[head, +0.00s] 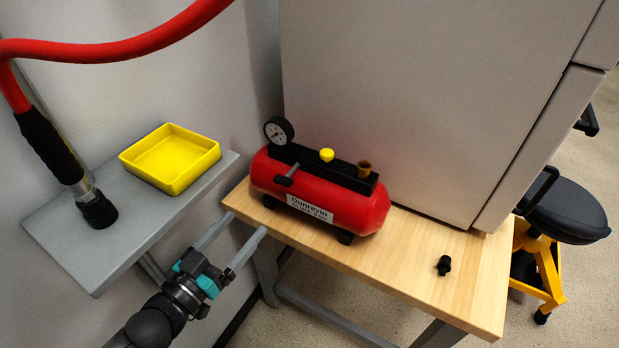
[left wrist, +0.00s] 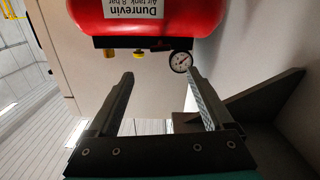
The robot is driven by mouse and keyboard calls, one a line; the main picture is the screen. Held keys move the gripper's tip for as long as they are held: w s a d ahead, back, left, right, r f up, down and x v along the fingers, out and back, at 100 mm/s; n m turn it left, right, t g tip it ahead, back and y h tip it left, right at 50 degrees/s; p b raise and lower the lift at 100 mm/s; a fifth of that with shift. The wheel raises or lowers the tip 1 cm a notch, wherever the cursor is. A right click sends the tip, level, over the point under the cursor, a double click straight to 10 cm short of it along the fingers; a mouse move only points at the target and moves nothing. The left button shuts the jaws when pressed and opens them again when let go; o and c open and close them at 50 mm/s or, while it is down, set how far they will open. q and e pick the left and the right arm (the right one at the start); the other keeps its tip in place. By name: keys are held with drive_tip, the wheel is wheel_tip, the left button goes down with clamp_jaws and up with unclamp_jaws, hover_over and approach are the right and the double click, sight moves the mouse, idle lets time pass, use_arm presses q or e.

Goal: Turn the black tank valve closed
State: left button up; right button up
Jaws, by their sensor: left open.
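The red air tank (head: 330,205) lies on the wooden bench, its label facing me. A dark lever-like handle (head: 287,177), which looks like the black tank valve, sticks out from the tank's upper front left, below the gauge. My left gripper (head: 246,222) is open and empty, in front of and below the tank's left end, apart from it. In the left wrist view the tank (left wrist: 135,15) appears upside down beyond the open fingers (left wrist: 162,74). My right gripper is not in view.
A pressure gauge (head: 279,130), a yellow cap (head: 326,155) and a brass fitting (head: 364,168) top the tank. A small black part (head: 443,265) lies on the bench (head: 410,250). A yellow tray (head: 170,158) and a red hose's black end (head: 97,210) are at the grey shelf.

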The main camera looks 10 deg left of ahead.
sight(280, 183)
use_arm(q)
drive_tip(key=b+x, duration=0.2)
drive_tip(key=x, duration=1.3)
drive_tip(key=shift+c, duration=0.2)
